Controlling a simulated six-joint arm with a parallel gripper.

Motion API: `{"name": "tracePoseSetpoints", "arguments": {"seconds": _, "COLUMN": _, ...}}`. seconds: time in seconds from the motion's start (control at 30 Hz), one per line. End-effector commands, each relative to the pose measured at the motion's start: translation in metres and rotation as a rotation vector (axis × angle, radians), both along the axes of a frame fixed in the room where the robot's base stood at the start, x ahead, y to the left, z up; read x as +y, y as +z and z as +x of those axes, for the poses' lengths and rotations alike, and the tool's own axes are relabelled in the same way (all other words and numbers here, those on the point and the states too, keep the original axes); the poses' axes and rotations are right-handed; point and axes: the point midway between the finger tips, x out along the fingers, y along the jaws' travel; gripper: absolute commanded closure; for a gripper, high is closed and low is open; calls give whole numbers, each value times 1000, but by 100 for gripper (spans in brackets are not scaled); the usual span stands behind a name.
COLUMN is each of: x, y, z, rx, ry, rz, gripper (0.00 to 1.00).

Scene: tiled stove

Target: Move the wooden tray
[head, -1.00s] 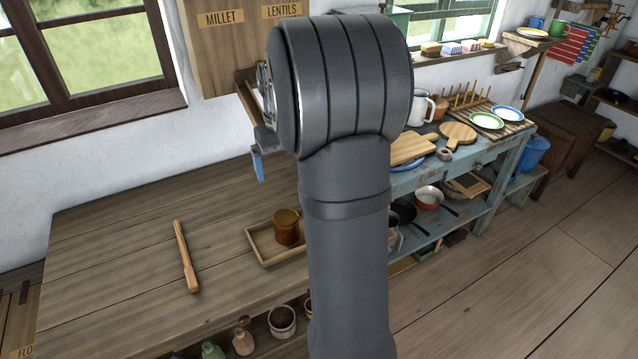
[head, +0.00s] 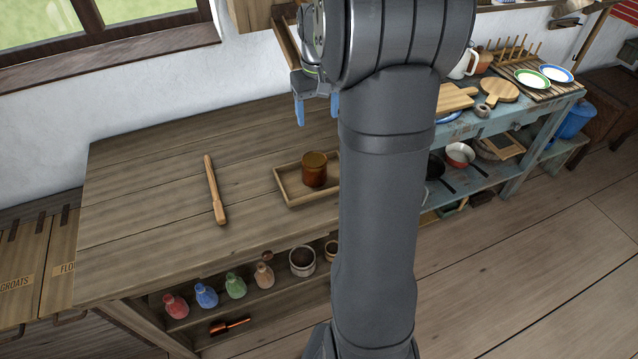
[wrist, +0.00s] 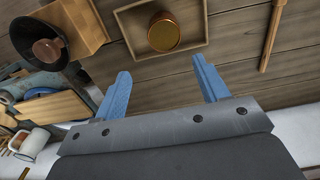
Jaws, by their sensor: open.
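The wooden tray (head: 288,201) is a shallow rectangular tray on the wooden counter, partly hidden by my arm in the head view. A brown mug (head: 314,170) stands in it. The tray (wrist: 201,42) also shows at the top of the wrist view, with the mug (wrist: 163,32) seen from above. My gripper (head: 316,112) has blue fingers and hangs above the counter, behind the tray in the head view. In the wrist view my gripper (wrist: 160,84) is open and empty, its fingers wide apart and clear of the tray.
A wooden rolling pin or stick (head: 215,190) lies left of the tray. Several coloured bottles (head: 206,295) stand on the shelf below. A blue side table (head: 515,110) with cutting boards and plates (head: 532,79) is at right. The counter's left part is bare.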

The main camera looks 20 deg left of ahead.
Motion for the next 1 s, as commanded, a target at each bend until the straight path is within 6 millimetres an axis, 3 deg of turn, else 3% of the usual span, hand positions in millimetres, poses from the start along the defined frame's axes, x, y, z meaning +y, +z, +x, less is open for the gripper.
{"name": "tracePoseSetpoints", "arguments": {"seconds": 0.03, "x": -7, "y": -13, "z": -8, "rx": 5, "ry": -1, "rz": -4, "gripper": 43}}
{"name": "tracePoseSetpoints", "arguments": {"seconds": 0.2, "x": -34, "y": -68, "z": -44, "rx": 6, "ry": -1, "rz": -4, "gripper": 77}}
{"name": "tracePoseSetpoints", "arguments": {"seconds": 0.33, "x": -54, "y": -100, "z": -72, "rx": 6, "ry": -1, "rz": -3, "gripper": 100}}
{"name": "tracePoseSetpoints", "arguments": {"seconds": 0.53, "x": -68, "y": -122, "z": -92, "rx": 2, "ry": -1, "rz": -1, "gripper": 100}}
{"name": "tracePoseSetpoints", "arguments": {"seconds": 0.67, "x": -68, "y": -134, "z": -93, "rx": 3, "ry": 0, "rz": -1, "gripper": 100}}
{"name": "tracePoseSetpoints", "arguments": {"seconds": 1.0, "x": -68, "y": -193, "z": -93, "rx": 4, "ry": 0, "rz": -3, "gripper": 100}}
